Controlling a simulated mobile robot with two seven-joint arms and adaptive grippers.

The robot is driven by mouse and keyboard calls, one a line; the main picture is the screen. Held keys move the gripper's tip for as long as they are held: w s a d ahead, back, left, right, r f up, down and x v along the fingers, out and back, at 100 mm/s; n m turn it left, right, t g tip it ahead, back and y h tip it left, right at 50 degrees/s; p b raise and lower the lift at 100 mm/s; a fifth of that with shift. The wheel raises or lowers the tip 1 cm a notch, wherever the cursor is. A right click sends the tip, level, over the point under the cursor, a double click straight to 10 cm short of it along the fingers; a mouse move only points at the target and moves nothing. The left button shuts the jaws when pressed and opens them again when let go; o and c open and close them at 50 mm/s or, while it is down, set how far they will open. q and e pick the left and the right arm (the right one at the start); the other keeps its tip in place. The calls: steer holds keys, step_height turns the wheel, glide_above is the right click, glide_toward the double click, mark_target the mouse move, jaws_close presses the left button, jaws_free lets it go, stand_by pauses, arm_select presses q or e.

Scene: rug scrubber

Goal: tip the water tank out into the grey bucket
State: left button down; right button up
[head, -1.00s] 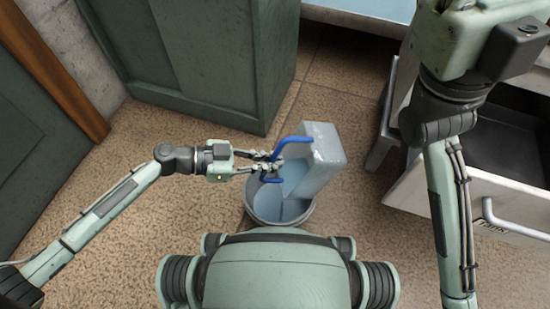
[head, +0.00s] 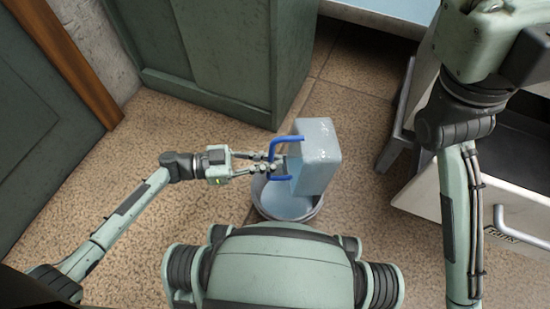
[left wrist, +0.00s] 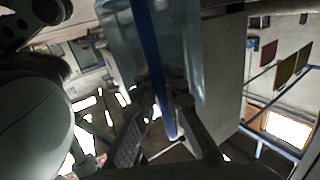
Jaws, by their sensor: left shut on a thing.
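The water tank (head: 320,155) is a pale translucent box with a blue handle (head: 287,143). It is held tilted on its side above the grey bucket (head: 290,214), covering the bucket's far right part. My left gripper (head: 273,167) is shut on the blue handle, left of the tank. The left wrist view also shows the handle (left wrist: 150,50) between the fingers (left wrist: 165,108) and the tank (left wrist: 118,35) behind it. The bucket stands on the floor just ahead of my base; its inside looks pale blue. I cannot make out a falling stream. My right gripper is out of view.
A green cabinet (head: 215,55) stands behind the bucket. At the right is a pale unit with an open dark drawer (head: 510,150) and a handle (head: 520,230). Bare brown floor (head: 140,150) lies to the left.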

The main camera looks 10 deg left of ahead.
arm_select(q)
steer(key=shift+s+a+f+t+h, duration=0.15)
steer(key=shift+a+f+h, duration=0.15)
steer(key=shift+a+h, duration=0.3)
steer(key=shift+s+a+f+t+h, duration=0.15)
steer(key=shift+a+f+h, duration=0.2)
steer(key=shift+h, duration=0.35)
steer(key=shift+w+a, duration=0.1)
